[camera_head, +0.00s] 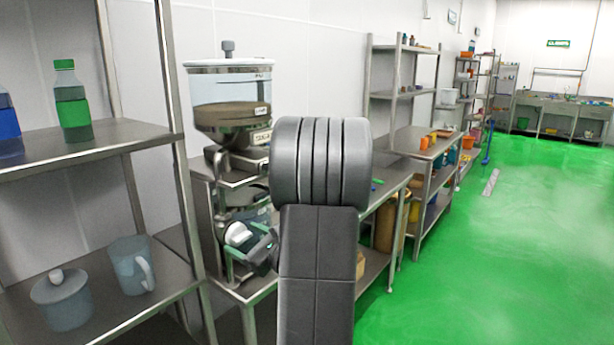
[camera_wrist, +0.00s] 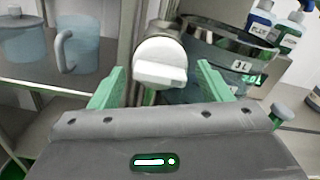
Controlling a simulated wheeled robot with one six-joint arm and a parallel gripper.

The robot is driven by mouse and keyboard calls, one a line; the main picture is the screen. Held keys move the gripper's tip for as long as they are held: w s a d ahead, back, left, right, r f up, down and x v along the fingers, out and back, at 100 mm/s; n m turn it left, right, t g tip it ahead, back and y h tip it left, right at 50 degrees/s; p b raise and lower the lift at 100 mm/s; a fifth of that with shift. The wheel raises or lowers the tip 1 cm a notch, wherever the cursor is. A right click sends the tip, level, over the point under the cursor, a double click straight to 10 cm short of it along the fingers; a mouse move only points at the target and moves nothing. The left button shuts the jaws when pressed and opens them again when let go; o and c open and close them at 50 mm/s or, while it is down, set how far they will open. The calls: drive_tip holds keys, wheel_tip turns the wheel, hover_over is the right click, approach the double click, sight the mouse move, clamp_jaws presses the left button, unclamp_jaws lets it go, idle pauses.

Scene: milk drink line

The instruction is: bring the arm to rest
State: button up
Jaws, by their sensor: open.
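My arm rises in the middle of the head view, and my gripper (camera_head: 262,252) hangs at the front of the tall dispenser (camera_head: 229,95). In the wrist view my gripper (camera_wrist: 160,70) has its two green fingers spread wide. A white knob (camera_wrist: 160,62) lies between the fingers with gaps on both sides. The white knob (camera_head: 237,233) also shows in the head view at the dispenser's lower part. Behind it in the wrist view is a clear vessel marked 3 L (camera_wrist: 228,62). My arm hides part of the dispenser's right side.
A metal rack stands at the left, with a green bottle (camera_head: 72,101) and blue bottle (camera_head: 9,124) above, and a lidded jar (camera_head: 63,299) and a jug (camera_head: 131,266) below. Benches and shelves line the wall beyond.

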drive_tip(key=shift+f+n+b, duration=0.15)
drive_tip(key=shift+n+b, duration=0.3)
drive_tip(key=shift+n, duration=0.45)
drive_tip(key=b+v, duration=0.1)
drive_tip(key=v, duration=1.1)
drive_tip(key=shift+n, duration=0.3)
drive_tip(key=shift+s, duration=0.2)
